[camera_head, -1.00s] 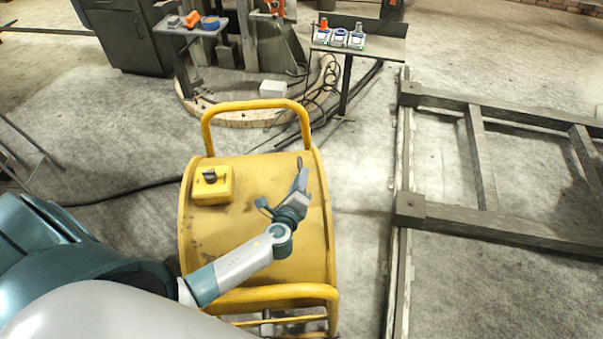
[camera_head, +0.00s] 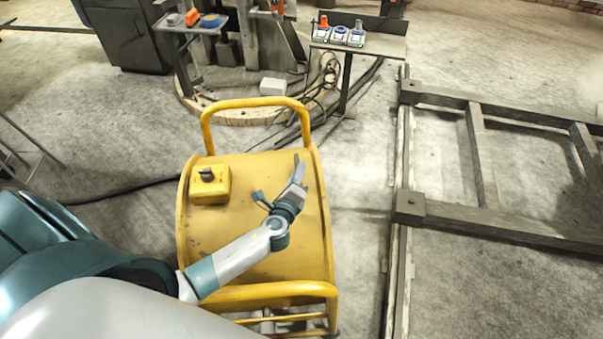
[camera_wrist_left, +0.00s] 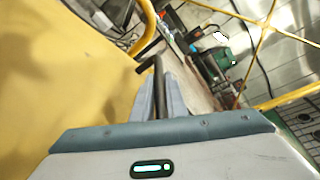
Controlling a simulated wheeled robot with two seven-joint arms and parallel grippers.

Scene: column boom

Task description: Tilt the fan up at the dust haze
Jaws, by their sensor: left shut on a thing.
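The fan is a yellow drum housing (camera_head: 225,235) with tubular yellow handles (camera_head: 255,103) at its far and near ends. A yellow box (camera_head: 210,184) with a dark knob sits on its upper left. My left gripper (camera_head: 298,172) is over the right side of the drum. In the left wrist view the left gripper (camera_wrist_left: 157,98) is shut on a thin dark lever (camera_wrist_left: 158,75) beside the yellow housing. The lever's lower part is hidden between the fingers. The fan's outlet and any dust haze cannot be made out. My right gripper is not in view.
Two small stands, one with control buttons (camera_head: 340,38), are at the back beside black cables (camera_head: 315,105). A white block (camera_head: 273,87) lies between them. Floor between drum and timber is clear.

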